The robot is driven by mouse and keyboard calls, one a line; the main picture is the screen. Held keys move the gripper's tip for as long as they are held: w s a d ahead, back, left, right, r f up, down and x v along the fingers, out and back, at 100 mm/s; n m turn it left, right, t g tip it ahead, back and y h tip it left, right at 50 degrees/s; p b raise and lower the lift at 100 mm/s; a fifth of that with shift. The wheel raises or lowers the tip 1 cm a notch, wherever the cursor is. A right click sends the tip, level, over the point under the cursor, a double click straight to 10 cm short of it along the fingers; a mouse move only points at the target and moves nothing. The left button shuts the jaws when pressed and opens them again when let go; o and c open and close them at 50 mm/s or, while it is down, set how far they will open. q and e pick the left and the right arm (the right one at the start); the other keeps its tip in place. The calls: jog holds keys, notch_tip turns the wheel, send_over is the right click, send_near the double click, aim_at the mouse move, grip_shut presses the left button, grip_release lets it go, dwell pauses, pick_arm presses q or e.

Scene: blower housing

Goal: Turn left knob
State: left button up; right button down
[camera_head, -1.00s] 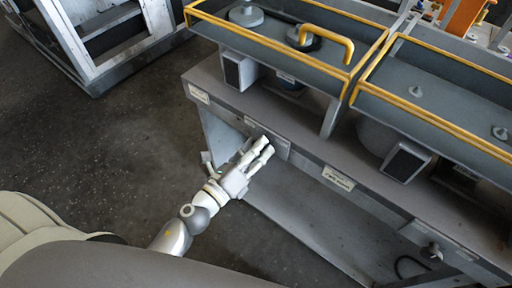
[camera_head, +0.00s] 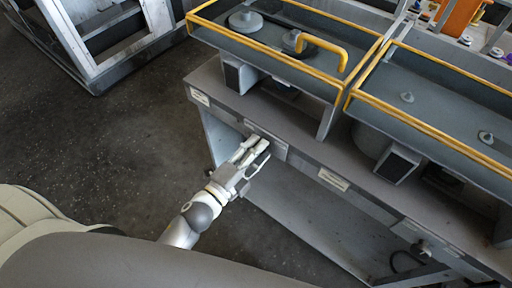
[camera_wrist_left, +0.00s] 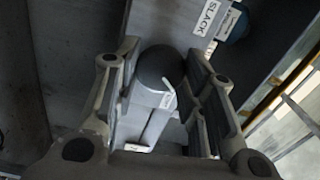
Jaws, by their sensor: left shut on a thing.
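The left knob (camera_wrist_left: 160,68) is a dark grey round knob with a white pointer mark, seen in the left wrist view. It sits between the two fingers of my left gripper (camera_wrist_left: 163,80), which is shut on it. In the head view my left gripper (camera_head: 256,149) reaches the front face of the workbench at a small plate (camera_head: 270,146). The knob is hidden behind the fingers there. My right gripper is not in view.
The workbench (camera_head: 310,166) carries grey trays with yellow rails (camera_head: 350,92) above. Another small knob (camera_head: 425,249) is farther right on the bench front. A grey metal frame (camera_head: 92,68) stands at the upper left. The dark floor (camera_head: 125,150) between is clear.

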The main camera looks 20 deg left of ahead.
pick_arm(q)
jog(key=shift+r+n+p, duration=0.1)
jog(key=shift+n+p, duration=0.2)
jog(key=shift+n, duration=0.5)
jog(key=o, duration=1)
jog(key=v, duration=1.2)
